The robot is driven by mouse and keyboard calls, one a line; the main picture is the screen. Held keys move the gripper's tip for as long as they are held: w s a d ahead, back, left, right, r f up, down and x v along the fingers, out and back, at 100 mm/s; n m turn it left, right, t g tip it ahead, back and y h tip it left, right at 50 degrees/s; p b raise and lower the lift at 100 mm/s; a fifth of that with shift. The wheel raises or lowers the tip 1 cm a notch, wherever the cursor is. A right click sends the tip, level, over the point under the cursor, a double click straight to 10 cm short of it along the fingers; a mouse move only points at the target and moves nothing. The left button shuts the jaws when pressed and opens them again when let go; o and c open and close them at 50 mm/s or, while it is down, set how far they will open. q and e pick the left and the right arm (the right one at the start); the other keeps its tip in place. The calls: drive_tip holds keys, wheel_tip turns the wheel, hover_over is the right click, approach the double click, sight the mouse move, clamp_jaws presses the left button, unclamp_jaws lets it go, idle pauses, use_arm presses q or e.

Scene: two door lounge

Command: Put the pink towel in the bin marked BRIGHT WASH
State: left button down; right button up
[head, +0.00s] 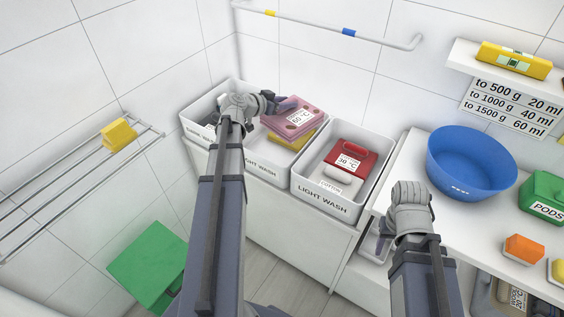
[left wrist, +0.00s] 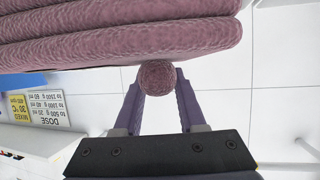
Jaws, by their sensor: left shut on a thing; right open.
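The pink towel (head: 291,118) is folded, with a 60 °C tag, and shows over the middle bin (head: 268,170) in the head view. My left gripper (head: 288,103) is shut on a rounded part of it. In the left wrist view the towel (left wrist: 120,35) fills the top, its round end between the fingers (left wrist: 157,78). The middle bin's label is partly hidden by my left arm; its end reads "GHT WASH". I cannot tell whether the towel touches the contents below. My right gripper (head: 384,238) is open, low beside the counter, mostly hidden behind its wrist.
A yellow cloth (head: 290,139) lies in the middle bin under the towel. The right bin (head: 322,203), marked LIGHT WASH, holds a red item (head: 350,160). A left bin (head: 196,128) is partly hidden. A blue basin (head: 472,160) stands on the right counter; a rail (head: 340,33) runs above.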

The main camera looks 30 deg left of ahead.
use_arm(q)
drive_tip(key=a+f+y, duration=0.1)
drive_tip(key=s+a+f+n+b, duration=0.1)
drive_tip(key=a, duration=0.1)
drive_tip(key=a+f+n+y+b, duration=0.1)
drive_tip(key=a, duration=0.1)
drive_tip(key=shift+s+f+t+y, duration=0.2)
drive_tip(key=shift+f+t+y, duration=0.05)
drive_tip(key=shift+t+y, duration=0.05)
wheel_tip(320, 180, down, 6)
drive_tip(key=b, duration=0.6)
drive_tip(key=shift+a+f+n+b, duration=0.15)
drive_tip(key=shift+a+n+b, duration=0.1)
drive_tip(key=shift+n+b, duration=0.05)
use_arm(e)
wheel_tip(320, 180, down, 10)
use_arm(q)
drive_tip(key=shift+s+f, duration=0.1)
drive_tip(key=shift+f, duration=0.05)
use_arm(e)
drive_tip(key=shift+f, duration=0.15)
use_arm(q)
wheel_tip(320, 180, down, 3)
drive_tip(key=b, duration=0.3)
drive_tip(key=shift+f+b, duration=0.2)
drive_tip(key=shift+b, duration=0.15)
use_arm(e)
wheel_tip(320, 180, down, 4)
drive_tip(key=shift+r, duration=0.25)
